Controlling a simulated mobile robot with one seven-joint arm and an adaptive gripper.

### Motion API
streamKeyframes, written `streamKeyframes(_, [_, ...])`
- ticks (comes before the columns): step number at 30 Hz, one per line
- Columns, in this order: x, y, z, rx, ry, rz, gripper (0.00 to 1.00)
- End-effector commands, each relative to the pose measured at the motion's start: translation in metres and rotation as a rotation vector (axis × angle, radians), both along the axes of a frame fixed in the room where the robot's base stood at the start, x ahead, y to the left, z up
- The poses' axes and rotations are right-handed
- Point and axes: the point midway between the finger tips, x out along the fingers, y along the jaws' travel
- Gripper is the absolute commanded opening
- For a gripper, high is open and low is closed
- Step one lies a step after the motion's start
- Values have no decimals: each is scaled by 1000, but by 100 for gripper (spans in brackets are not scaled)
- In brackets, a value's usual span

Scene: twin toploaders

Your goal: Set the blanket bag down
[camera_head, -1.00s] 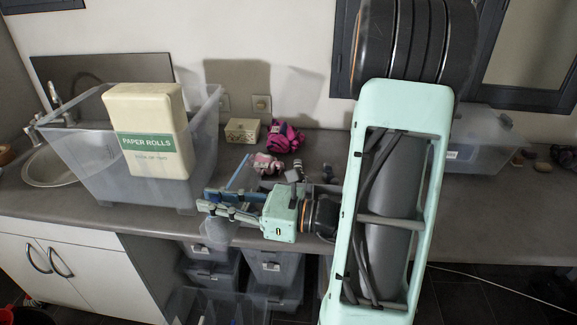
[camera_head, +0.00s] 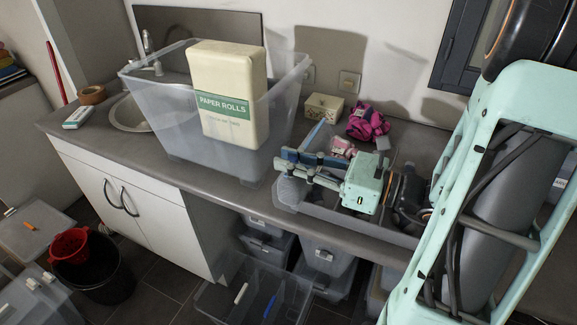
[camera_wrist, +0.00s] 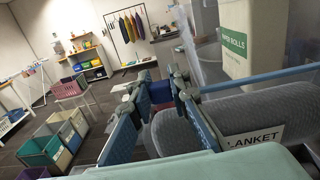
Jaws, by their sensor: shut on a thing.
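The blanket bag is a grey quilted, partly see-through bag; the wrist view shows it (camera_wrist: 221,115) below and right of the fingers, with a white label reading "LANKET". In the head view part of the bag (camera_head: 291,192) shows below my fingertips, near the counter's front edge. My gripper (camera_head: 286,162) reaches left over the counter and is shut on the bag. In the wrist view its blue fingers (camera_wrist: 158,98) stand on either side of the held part, which is hard to make out. Whether the bag's underside touches the counter is hidden.
A clear tub (camera_head: 170,120) holding a cream paper rolls pack (camera_head: 228,80) stands on the counter (camera_head: 225,187), just left of my gripper. A small box (camera_head: 323,107) and a magenta cloth (camera_head: 368,122) lie behind. Clear bins (camera_head: 328,265) stand below the counter.

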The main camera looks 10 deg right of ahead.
Motion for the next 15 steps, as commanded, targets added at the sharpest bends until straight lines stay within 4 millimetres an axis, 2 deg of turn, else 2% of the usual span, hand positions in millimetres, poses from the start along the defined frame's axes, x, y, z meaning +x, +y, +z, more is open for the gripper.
streamKeyframes(3, [28, 6, -13, 2, 0, 5, 0])
streamKeyframes(8, [65, 11, -28, 3, -2, 4, 0])
streamKeyframes(15, [93, 15, -64, 3, -1, 2, 0])
